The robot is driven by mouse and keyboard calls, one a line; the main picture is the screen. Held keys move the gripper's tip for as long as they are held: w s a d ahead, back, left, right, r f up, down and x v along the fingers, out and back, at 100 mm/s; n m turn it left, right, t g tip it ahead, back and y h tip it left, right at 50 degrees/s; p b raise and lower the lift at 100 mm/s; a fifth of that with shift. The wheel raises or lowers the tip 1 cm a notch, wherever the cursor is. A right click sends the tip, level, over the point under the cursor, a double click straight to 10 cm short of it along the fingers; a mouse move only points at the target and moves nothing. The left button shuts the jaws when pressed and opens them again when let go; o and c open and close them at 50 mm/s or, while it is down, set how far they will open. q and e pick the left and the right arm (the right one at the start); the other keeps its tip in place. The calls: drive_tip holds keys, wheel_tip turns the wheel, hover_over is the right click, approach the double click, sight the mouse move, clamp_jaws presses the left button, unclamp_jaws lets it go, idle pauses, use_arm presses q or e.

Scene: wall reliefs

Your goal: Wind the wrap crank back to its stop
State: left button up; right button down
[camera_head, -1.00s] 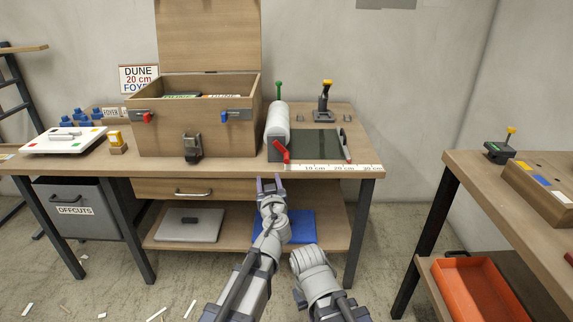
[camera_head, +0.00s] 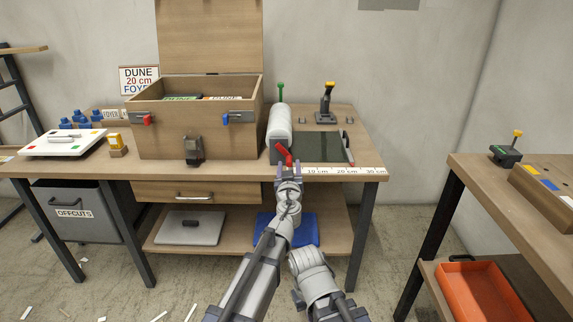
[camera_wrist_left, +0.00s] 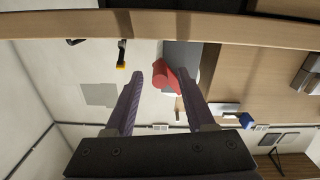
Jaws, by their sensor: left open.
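The red wrap crank (camera_head: 284,153) sits at the front left corner of the dark cutting board (camera_head: 322,148), below the white roll (camera_head: 279,125) on the workbench. My left gripper (camera_head: 288,169) is open and empty at the bench's front edge, just below the crank. In the left wrist view the red crank handle (camera_wrist_left: 165,76) shows between the fingertips of the open left gripper (camera_wrist_left: 160,82), nearer the right finger. I cannot tell whether a finger touches it. My right arm is folded at the bottom of the head view; its gripper does not show.
A ruler strip (camera_head: 345,171) runs along the bench's front edge. A wooden chest (camera_head: 195,132) with its lid up stands left of the roll. A yellow-topped lever (camera_head: 325,103) stands behind the board. A second bench (camera_head: 480,185) is at the right, with floor between.

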use_arm(q)
drive_tip(key=shift+w, duration=0.6)
clamp_jaws()
